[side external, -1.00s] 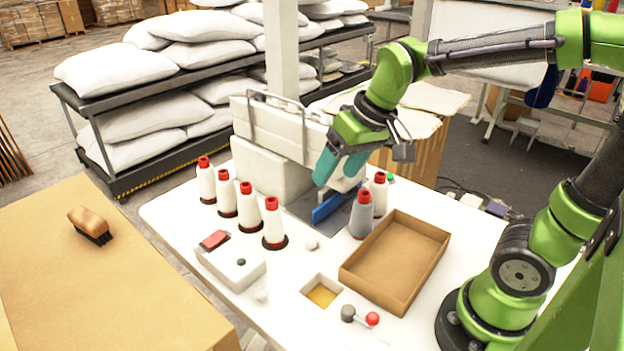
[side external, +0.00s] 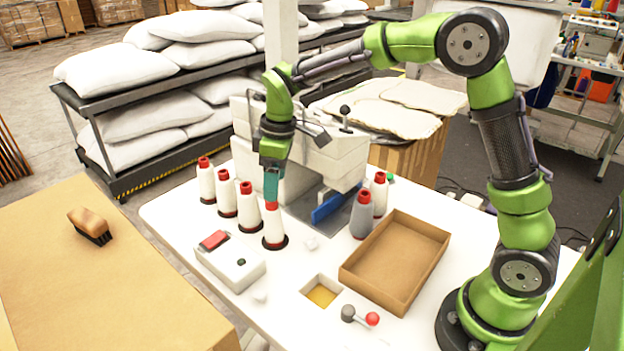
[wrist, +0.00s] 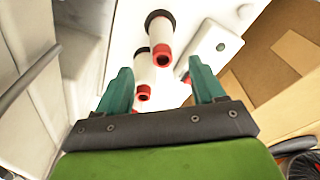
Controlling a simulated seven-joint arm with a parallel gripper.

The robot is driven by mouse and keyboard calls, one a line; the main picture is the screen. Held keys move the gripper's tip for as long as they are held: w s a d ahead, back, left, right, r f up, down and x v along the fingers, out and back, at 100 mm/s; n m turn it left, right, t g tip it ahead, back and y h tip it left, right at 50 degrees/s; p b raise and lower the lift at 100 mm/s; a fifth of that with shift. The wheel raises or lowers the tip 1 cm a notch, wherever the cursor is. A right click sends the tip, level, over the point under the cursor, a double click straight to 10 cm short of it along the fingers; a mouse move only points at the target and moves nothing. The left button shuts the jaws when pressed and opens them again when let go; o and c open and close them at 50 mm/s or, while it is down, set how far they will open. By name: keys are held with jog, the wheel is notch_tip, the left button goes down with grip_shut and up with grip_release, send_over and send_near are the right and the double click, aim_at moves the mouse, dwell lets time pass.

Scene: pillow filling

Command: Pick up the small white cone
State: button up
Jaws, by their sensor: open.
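Several white cones with red tops and dark bases stand upright in a row on the white table. The front one (side external: 274,236) is directly below my gripper (side external: 271,198), its red top at or just under the fingertips. Another white cone (side external: 379,197) stands behind a grey cone (side external: 361,217) on the right. In the wrist view, my gripper (wrist: 160,82) is open; one white cone (wrist: 160,37) lies ahead of the fingers and another (wrist: 143,70) shows nearer the left finger. Whether they touch a finger cannot be told.
A white sewing machine (side external: 325,165) stands close behind my gripper. A white box (side external: 232,265) with a red pad is in front of the cones. An empty cardboard tray (side external: 428,268) is to the right.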

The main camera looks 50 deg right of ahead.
aim_at(272, 217)
jog(key=f, duration=0.7)
jog(key=w+a+f, duration=0.1)
jog(key=f, duration=0.2)
jog(key=shift+f, duration=0.3)
jog(key=shift+c, duration=0.4)
jog(key=c, duration=1)
